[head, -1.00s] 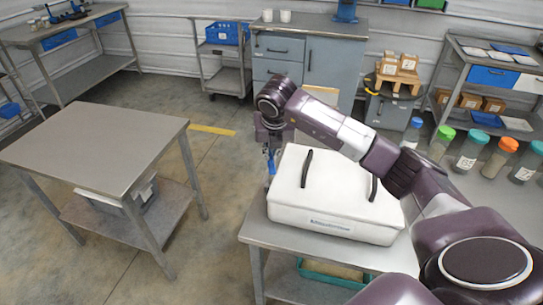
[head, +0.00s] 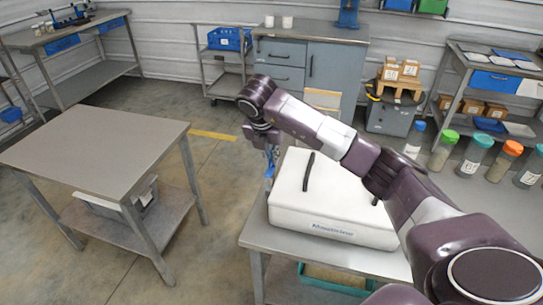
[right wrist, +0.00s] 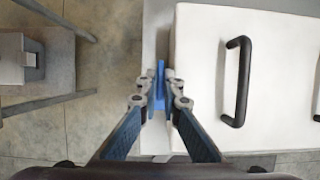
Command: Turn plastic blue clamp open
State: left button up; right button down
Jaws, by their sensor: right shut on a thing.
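The blue clamp (right wrist: 160,84) shows as a narrow blue strip between my right fingertips in the right wrist view, at the left side of the white box (right wrist: 205,75). My right gripper (right wrist: 161,80) is shut on it, and the fingers hide most of the clamp. In the head view, the right gripper (head: 270,165) points down at the left edge of the white box (head: 325,215). The clamp is too small and covered there to tell its turn angle. My left gripper is not in view.
The box has a black handle (right wrist: 238,80) on its lid and sits on a grey table (head: 260,232). Jars with coloured lids (head: 475,155) stand to the right. A bare metal table (head: 95,145) stands at left, with open floor between.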

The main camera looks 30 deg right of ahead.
jog(key=shift+r, duration=0.1)
jog(key=c, duration=2.1)
grip_release()
jog(key=v, duration=1.2)
